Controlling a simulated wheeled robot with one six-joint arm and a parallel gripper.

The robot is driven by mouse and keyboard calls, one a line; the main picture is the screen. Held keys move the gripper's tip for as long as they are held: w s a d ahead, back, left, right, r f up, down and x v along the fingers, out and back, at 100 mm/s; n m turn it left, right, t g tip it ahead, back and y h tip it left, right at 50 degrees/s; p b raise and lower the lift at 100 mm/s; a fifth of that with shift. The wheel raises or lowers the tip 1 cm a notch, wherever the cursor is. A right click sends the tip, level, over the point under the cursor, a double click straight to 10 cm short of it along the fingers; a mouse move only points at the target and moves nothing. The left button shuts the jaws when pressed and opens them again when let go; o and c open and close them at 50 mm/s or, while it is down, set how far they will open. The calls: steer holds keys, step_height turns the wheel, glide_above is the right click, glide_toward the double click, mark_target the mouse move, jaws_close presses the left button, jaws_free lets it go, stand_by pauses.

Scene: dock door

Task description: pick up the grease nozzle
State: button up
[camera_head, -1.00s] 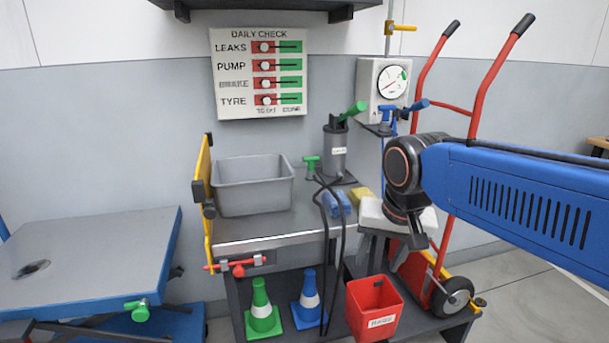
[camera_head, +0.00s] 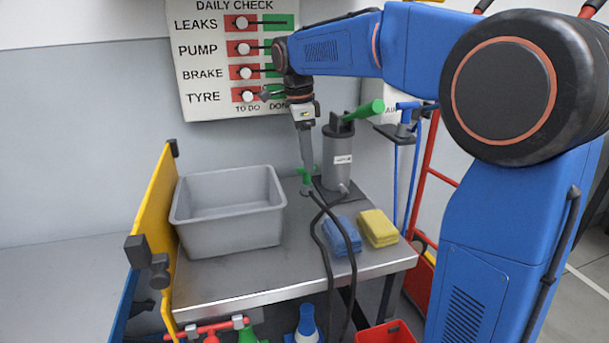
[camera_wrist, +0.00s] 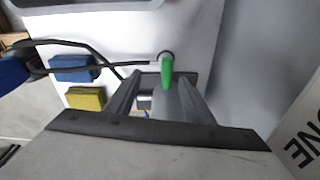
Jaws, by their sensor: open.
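The grease nozzle (camera_head: 307,175) is a small green piece with a black hose, standing on the bench top just left of the grey pump. In the wrist view the green nozzle (camera_wrist: 167,72) shows between the two finger ends, its hose running off to the left. My gripper (camera_head: 307,163) points down right above the nozzle, with its fingertips at or close to its top. In the wrist view the gripper (camera_wrist: 163,80) is open, one finger either side of the green piece. I cannot tell whether the fingers touch it.
The grey pump (camera_head: 339,162) with a green handle (camera_head: 364,110) stands close right of my gripper. A grey bin (camera_head: 228,242) sits to the left. A blue sponge (camera_head: 342,234) and a yellow sponge (camera_head: 378,228) lie in front. The check board (camera_head: 235,60) hangs behind my wrist.

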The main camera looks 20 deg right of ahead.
mark_target(307, 183)
steer(key=shift+w+a, duration=0.15)
steer(key=shift+w, duration=0.35)
steer(key=shift+w+f+m, duration=0.15)
steer(key=shift+w+m, duration=0.05)
steer(key=shift+m, duration=0.1)
steer(key=shift+s+d+f, duration=0.1)
steer(key=shift+d+f, duration=0.1)
steer(key=shift+f, duration=1.6)
steer(key=shift+d+f, duration=0.15)
steer(key=shift+f, duration=1.65)
steer(key=c, duration=1.2)
